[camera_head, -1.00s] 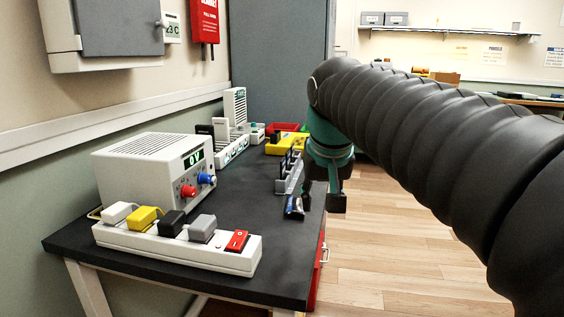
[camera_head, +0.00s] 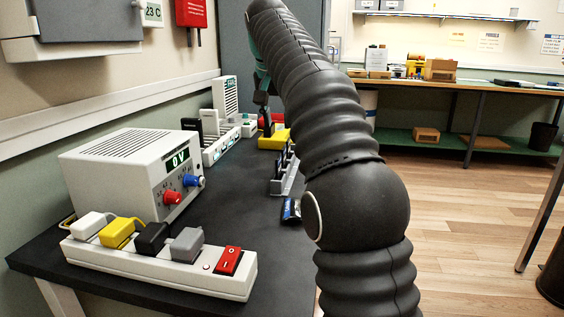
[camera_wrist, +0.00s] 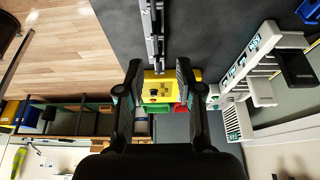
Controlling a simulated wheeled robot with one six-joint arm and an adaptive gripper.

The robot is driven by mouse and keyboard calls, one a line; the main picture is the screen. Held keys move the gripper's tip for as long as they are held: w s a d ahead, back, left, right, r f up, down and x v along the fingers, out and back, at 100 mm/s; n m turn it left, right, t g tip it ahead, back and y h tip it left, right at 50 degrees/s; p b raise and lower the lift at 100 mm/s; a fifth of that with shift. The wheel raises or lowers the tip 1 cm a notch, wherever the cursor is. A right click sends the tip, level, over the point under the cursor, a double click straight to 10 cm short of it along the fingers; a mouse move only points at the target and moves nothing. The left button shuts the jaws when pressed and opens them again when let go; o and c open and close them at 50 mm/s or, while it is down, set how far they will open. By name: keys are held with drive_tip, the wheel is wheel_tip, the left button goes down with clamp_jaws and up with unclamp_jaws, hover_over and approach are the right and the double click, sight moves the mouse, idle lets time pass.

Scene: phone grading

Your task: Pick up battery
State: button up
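A dark blue cylinder with a pale band, which looks like the battery (camera_head: 291,210), lies on the dark bench near its right edge in the head view, in front of the grey slotted rack. My arm partly covers that area. I cannot make the battery out in the wrist view. My gripper (camera_wrist: 158,69) is open and empty, its two black fingers spread apart in the wrist view. Between and beyond the fingers is a yellow device (camera_wrist: 157,88). In the head view the gripper (camera_head: 264,108) is small and partly hidden, above the far part of the bench, well beyond the battery.
The grey slotted rack (camera_head: 281,180) stands behind the battery. A white power supply (camera_head: 108,170) and a power strip (camera_head: 150,267) with several plugs fill the left front. A white charging dock (camera_head: 222,147) stands further back. The middle of the bench is clear.

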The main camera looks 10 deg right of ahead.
sight(283, 148)
drive_tip(key=x, duration=0.4)
drive_tip(key=b+x, duration=0.1)
drive_tip(key=x, duration=0.3)
drive_tip(key=b+x, duration=0.1)
drive_tip(key=x, duration=0.3)
drive_tip(key=shift+w+d+f, duration=0.15)
drive_tip(key=shift+d, duration=0.2)
clamp_jaws()
